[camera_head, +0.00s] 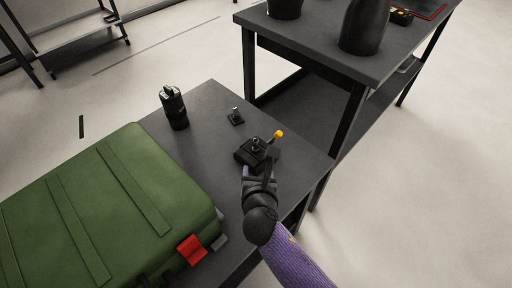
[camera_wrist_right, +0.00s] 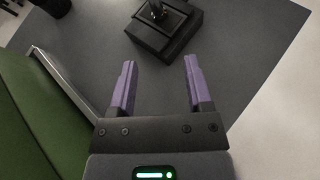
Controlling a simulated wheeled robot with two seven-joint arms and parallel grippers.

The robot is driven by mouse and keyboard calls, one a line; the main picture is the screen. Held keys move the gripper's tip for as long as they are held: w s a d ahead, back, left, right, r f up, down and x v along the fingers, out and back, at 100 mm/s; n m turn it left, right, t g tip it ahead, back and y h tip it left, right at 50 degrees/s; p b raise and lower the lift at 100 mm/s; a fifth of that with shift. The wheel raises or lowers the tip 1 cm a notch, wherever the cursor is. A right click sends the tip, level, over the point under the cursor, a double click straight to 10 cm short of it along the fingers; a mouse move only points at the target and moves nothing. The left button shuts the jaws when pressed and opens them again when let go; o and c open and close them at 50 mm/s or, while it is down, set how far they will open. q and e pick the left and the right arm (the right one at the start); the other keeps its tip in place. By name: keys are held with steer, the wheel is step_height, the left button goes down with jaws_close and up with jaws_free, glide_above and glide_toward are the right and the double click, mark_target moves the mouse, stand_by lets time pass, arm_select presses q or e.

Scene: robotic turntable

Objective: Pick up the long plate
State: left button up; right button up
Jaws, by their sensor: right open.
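My right gripper (camera_head: 258,172) is over the near part of the dark grey table. In the right wrist view its two purple fingers (camera_wrist_right: 159,82) are spread, with only bare tabletop between them. A black block with a short post (camera_head: 252,151) and a yellow knob on one side stands just beyond the fingertips. The block also shows in the right wrist view (camera_wrist_right: 160,35), apart from the fingers. A small dark square plate with an upright post (camera_head: 236,117) lies farther back. I cannot make out a clearly long plate. My left gripper is not in view.
A large green case (camera_head: 100,205) with a red latch covers the left of the dark table (camera_head: 213,95). A black cylindrical device (camera_head: 174,108) stands at its back left. A second dark table (camera_head: 325,52) with black vessels stands behind to the right. Tabletop around the small plate is clear.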

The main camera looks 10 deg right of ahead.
mark_target(256, 143)
steer(key=w, duration=0.1)
steer(key=w+b, duration=0.1)
steer(key=w+n+t+b, duration=0.1)
steer(key=shift+w+d+r+h, duration=0.1)
steer(key=shift+w+d+h, duration=0.15)
steer(key=shift+h, duration=0.05)
steer(key=b+x, duration=0.5)
steer(key=x, duration=0.2)
steer(key=shift+w, duration=0.2)
steer(key=shift+w+b, duration=0.3)
steer(key=shift+b, duration=0.05)
steer(key=shift+d+r, duration=0.1)
steer(key=shift+r, duration=0.2)
jaws_close()
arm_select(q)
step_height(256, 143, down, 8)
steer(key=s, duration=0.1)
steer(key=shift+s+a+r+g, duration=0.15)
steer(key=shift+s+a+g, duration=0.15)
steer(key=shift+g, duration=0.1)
